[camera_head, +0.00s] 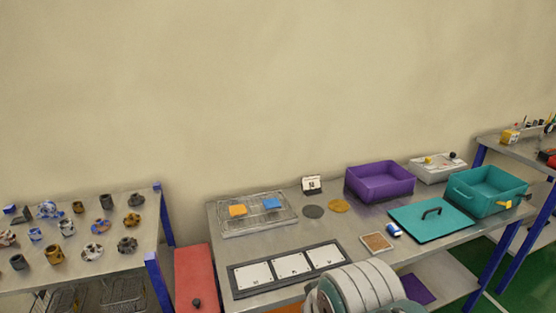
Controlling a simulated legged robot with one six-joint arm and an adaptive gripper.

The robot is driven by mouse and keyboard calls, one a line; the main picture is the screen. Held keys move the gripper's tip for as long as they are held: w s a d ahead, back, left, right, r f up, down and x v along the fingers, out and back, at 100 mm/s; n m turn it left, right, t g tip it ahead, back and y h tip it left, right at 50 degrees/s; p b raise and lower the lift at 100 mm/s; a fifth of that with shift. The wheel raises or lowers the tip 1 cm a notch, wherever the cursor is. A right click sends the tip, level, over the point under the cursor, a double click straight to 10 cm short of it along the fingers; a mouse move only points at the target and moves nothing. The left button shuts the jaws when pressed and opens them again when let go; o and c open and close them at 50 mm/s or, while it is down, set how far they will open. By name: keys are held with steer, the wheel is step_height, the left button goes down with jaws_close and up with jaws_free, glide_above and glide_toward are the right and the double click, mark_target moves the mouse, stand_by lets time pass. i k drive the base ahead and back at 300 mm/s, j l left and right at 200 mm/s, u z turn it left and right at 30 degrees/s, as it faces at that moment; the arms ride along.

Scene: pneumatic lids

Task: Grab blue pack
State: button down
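A small flat blue pack (272,203) lies on the right part of a clear or metal tray (258,225) at the back left of the middle table. An orange pack (237,210) lies to its left on the same tray, apart from it. A rounded white and teal part at the bottom centre seems to be my arm. The fingers of my gripper do not show, and nothing touches the blue pack.
A purple bin (380,184), a teal bin (488,191) and a teal lid (431,221) with a black handle stand to the right. A framed panel with white plates (290,266) lies in front of the tray. A left table (118,258) holds several small parts.

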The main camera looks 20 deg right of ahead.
mark_target(394, 228)
steer(key=z, duration=1.35)
steer(key=i+l+u, duration=0.1)
steer(key=u, duration=0.55)
steer(key=i+l+u, duration=0.35)
steer(key=l, duration=0.3)
steer(key=i+l+u, duration=0.2)
steer(key=l, duration=0.15)
steer(key=l+u, duration=0.15)
steer(key=l, duration=0.25)
steer(key=i+l, duration=0.1)
steer(key=l, duration=0.2)
steer(key=i+l, duration=0.15)
steer(key=l, duration=0.2)
steer(key=i+l, duration=0.1)
steer(key=l, duration=0.2)
